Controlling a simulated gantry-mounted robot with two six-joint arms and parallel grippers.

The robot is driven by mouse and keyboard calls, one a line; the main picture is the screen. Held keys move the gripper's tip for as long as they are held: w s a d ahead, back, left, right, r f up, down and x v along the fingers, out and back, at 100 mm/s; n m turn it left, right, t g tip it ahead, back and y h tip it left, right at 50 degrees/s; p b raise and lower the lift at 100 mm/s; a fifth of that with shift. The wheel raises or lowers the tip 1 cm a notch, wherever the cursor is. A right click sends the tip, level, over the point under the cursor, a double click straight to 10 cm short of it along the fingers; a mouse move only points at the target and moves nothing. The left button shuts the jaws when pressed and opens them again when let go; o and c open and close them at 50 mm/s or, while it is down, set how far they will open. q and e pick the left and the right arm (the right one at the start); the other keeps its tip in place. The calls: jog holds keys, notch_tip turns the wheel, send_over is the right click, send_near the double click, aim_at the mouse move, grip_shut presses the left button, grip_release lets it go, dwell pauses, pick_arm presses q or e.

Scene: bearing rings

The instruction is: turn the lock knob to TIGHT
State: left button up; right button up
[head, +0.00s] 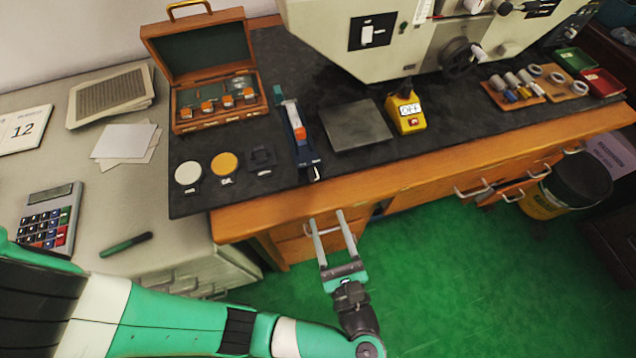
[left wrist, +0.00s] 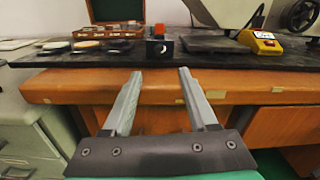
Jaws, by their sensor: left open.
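A narrow blue fixture (head: 291,120) with an orange-red block on it stands on the dark mat, right of the wooden case. In the left wrist view its dark front end (left wrist: 159,48) shows a round, light-rimmed part below a red block. I cannot tell which part is the lock knob, and no TIGHT mark is readable. My left gripper (head: 326,217) is open and empty, in front of the bench's wooden edge and apart from the fixture. In the left wrist view the left gripper (left wrist: 160,73) has its fingers spread, pointing toward the bench, with the fixture beyond them.
An open wooden case (head: 205,120), a white disc (head: 188,173) and an orange disc (head: 224,164) lie left of the fixture. A grey plate (head: 356,125) and a yellow OFF box (head: 405,112) stand right. A large machine (head: 385,30) overhangs the back.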

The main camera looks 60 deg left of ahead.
aim_at(314, 180)
pick_arm(q)
jog(key=x, duration=1)
jog(key=shift+a, duration=0.2)
grip_shut()
